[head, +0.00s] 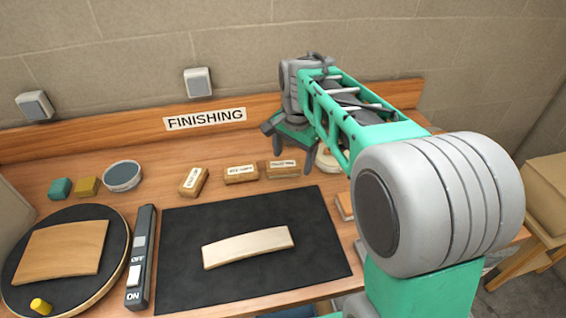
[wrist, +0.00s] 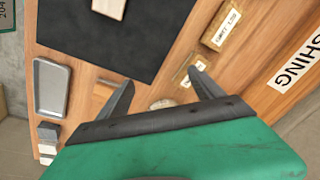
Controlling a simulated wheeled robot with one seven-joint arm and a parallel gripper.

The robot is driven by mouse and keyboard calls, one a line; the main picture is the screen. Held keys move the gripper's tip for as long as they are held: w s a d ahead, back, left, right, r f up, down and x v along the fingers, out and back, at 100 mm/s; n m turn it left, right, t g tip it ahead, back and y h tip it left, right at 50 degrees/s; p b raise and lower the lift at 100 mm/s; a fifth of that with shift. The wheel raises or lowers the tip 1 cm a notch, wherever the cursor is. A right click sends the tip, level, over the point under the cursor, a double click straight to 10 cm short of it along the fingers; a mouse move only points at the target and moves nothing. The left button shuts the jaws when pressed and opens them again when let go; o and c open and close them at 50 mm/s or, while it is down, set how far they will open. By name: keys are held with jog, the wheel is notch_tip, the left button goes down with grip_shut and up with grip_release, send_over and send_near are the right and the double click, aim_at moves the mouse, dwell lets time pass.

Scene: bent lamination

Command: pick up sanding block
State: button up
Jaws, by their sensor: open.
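Three small tan, labelled blocks lie in a row behind the black mat: a left one (head: 193,181), a middle one (head: 241,174) and a right one (head: 283,169). Their labels are too small to read surely, so I cannot tell which is the sanding block. My gripper (head: 291,152) is open and empty, pointing down above the bench near the right block. In the wrist view my gripper (wrist: 161,79) has its fingers spread, with one fingertip beside a labelled block (wrist: 188,69). Another labelled block (wrist: 222,28) lies farther away there.
The black mat (head: 180,270) bears a pale curved wood strip (head: 248,247). A round black disc (head: 115,258) with a curved wood piece and a switch bar (head: 141,262) are at left. A grey tray (wrist: 52,88) lies across the mat's side. A back board (head: 80,137) edges the bench.

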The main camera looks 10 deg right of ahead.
aim_at(283, 164)
jog(key=w+f+m, duration=0.2)
jog(key=w+m, duration=0.1)
jog(key=w, duration=0.1)
jog(key=w+f+m+g+p, duration=0.1)
jog(key=w+f+m, duration=0.1)
jog(key=w, duration=0.2)
jog(key=w+f+m, duration=0.2)
jog(key=w+m, duration=0.1)
jog(key=w, duration=0.1)
jog(key=shift+w+d+f+m+g, duration=0.1)
jog(key=shift+d+f+m+g, duration=0.05)
jog(key=shift+f+m+g, duration=0.2)
jog(key=shift+m, duration=0.25)
jog(key=f+p, duration=0.1)
jog(key=f, duration=0.1)
jog(key=f+p, duration=0.1)
jog(key=f, duration=0.2)
jog(key=f+p, duration=0.1)
jog(key=f, duration=0.2)
jog(key=shift+w+f, duration=0.2)
jog(key=shift+w, duration=0.15)
jog(key=c, duration=1.4)
jog(key=shift+r, duration=0.1)
jog(key=shift+c, duration=0.3)
